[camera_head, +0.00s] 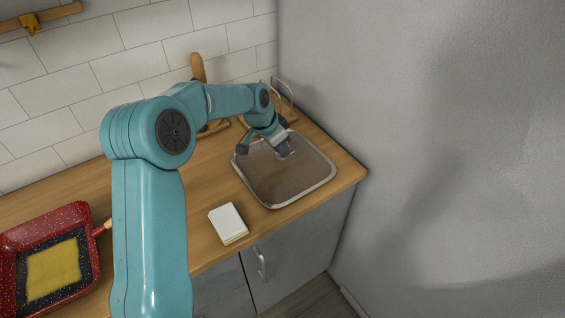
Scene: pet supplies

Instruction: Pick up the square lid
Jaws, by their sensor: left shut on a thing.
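The square lid (275,185) has a clear, brownish-looking pane, rounded corners and a pale metallic rim. It is at the right end of the wooden counter, near the front edge. A pale grey handle-like piece stands near its back. My left gripper (277,143) comes down over the back part of the lid and is shut on it. The arm hides part of the grip, and I cannot tell whether the lid touches the counter or is slightly raised. My right gripper is not in view.
A white and yellow block (228,223) lies on the counter (205,180) left of the lid. A red speckled pan (45,222) with a yellow patch is at the left. Wooden items and a wire rack (284,92) stand behind. A grey wall (400,120) closes the right side.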

